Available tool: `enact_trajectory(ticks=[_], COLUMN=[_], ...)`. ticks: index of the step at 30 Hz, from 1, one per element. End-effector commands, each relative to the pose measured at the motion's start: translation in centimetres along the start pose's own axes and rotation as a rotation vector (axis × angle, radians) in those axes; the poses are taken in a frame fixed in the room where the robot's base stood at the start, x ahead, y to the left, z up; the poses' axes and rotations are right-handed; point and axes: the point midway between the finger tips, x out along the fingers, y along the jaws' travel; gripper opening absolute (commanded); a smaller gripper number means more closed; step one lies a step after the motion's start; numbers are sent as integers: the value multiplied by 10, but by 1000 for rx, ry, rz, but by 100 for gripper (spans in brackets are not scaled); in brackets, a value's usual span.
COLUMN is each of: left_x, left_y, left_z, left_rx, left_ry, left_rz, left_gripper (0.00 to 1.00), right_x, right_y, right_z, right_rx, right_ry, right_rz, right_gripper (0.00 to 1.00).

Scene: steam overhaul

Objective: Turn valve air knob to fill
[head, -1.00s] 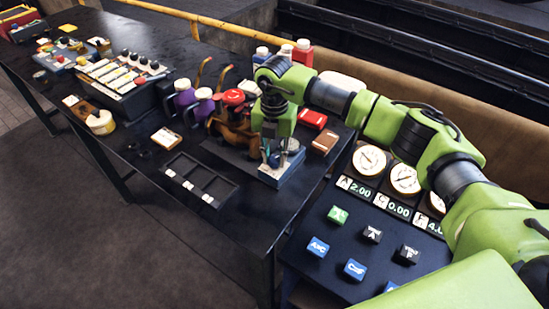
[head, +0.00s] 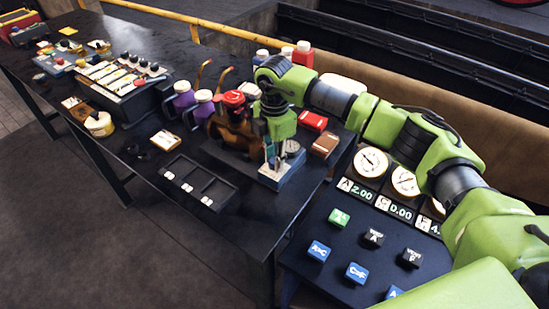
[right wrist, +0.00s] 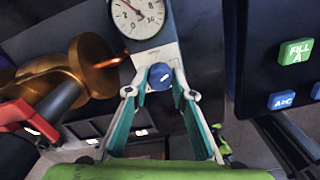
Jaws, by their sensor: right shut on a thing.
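The valve air knob is a blue round knob (right wrist: 160,76) on a light grey plate (right wrist: 165,57), below a round white gauge (right wrist: 138,14) in the right wrist view. My right gripper (right wrist: 160,88) is shut on this knob, with one teal-padded finger on each side of it. In the head view, my right gripper (head: 272,162) reaches down over the blue-and-grey valve block (head: 287,176) at the table's near right edge. There the gripper hides the knob. Any position marking on the knob is too small to read. My left gripper is not in view.
A bronze valve body (right wrist: 88,66) with a red lever stands close beside the gripper. A panel with gauges and a green FILL A button (right wrist: 296,52) is at the right.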

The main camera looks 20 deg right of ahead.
Motion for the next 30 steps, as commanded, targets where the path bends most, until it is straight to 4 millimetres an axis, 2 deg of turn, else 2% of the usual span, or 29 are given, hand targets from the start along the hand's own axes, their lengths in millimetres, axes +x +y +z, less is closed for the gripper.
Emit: enact_trajectory(ticks=[16,17,18,30], left_x=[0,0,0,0], left_y=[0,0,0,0], left_z=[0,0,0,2], left_rx=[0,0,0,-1], left_ry=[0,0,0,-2], left_rz=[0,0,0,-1], left_gripper=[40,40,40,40], right_x=[-2,-2,-2,-4], right_y=[1,1,1,1], right_z=[1,1,1,0], right_rx=[24,24,23,21], right_ry=[-1,-1,-1,0], right_rz=[5,5,5,3], right_gripper=[2,31,40,40])
